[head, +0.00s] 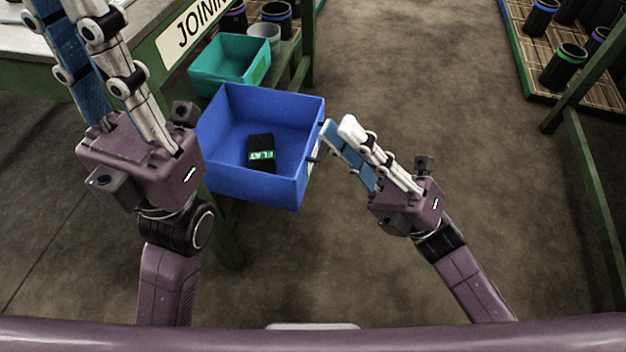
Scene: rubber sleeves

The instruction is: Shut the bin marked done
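A blue open-topped bin (222,178) juts out beside the green bench in the head view. A black item (262,141) with a green label reading "FLAT" lies inside it. Small dark fittings show on the bin's right wall; no "done" mark is readable. My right gripper (337,126) is just outside that right wall, its tips close to the upper fitting. I cannot tell whether it touches, or how far its fingers are apart. My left gripper (90,10) is over the bench at upper left, left of the bin. Its tips are at or beyond the frame edge.
The bench (85,73) carries a sign starting "JOINI". Sleeves and a pale cup (265,32) stand behind. A rack (590,88) with dark sleeves is at right; floor between is clear.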

